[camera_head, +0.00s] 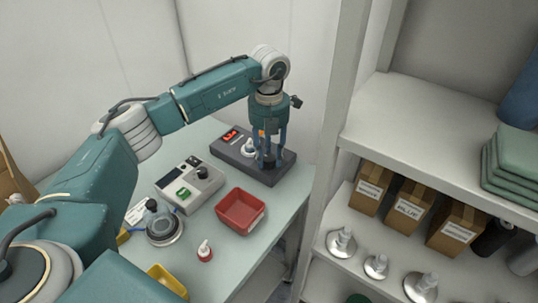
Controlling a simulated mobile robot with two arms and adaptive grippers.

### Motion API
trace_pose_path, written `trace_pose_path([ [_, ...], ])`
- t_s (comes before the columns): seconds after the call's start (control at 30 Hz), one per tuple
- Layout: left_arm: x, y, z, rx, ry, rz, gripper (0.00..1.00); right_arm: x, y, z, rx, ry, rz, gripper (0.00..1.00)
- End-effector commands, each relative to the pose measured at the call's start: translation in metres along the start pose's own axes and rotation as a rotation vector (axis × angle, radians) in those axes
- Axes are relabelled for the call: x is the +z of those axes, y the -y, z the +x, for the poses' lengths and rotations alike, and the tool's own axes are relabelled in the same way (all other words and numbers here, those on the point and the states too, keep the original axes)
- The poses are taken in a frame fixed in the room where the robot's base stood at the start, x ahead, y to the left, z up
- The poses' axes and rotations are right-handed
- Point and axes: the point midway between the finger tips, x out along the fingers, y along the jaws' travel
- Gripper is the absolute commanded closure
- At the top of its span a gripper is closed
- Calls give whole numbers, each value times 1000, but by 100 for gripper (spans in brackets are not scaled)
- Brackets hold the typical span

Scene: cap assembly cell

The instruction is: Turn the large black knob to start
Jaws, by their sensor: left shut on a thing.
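A dark device (284,174) with a lit red display (231,134) stands near the back of the table. My left gripper (269,163) points down over its right part, its fingers closed around a large black knob there. The fingers mostly hide the knob. A small white piece (248,148) stands on the device just left of the fingers. A grey control box (179,190) with a smaller black knob (203,172) and a green button (184,192) sits in front and to the left. My right gripper is not in view.
A red bin (241,211) stands in front of the device. A small white-and-red bottle (205,251), a round metal-based item (165,228) and a yellow bin (168,281) are nearer. A shelf (430,130) with cartons and metal parts stands close on the right.

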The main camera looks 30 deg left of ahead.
Motion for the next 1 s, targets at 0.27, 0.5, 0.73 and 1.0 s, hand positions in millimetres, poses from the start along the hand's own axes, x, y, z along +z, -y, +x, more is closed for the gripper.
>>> trace_pose_path([
  [0.27,1,0,-2,0,4,-24,94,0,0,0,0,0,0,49],
  [0.5,1,0,-2,0,4,-23,94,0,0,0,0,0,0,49],
  [0.73,1,0,-1,0,2,-22,49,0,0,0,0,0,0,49],
  [1.0,1,0,-6,-1,3,-22,49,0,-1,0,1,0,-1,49],
])
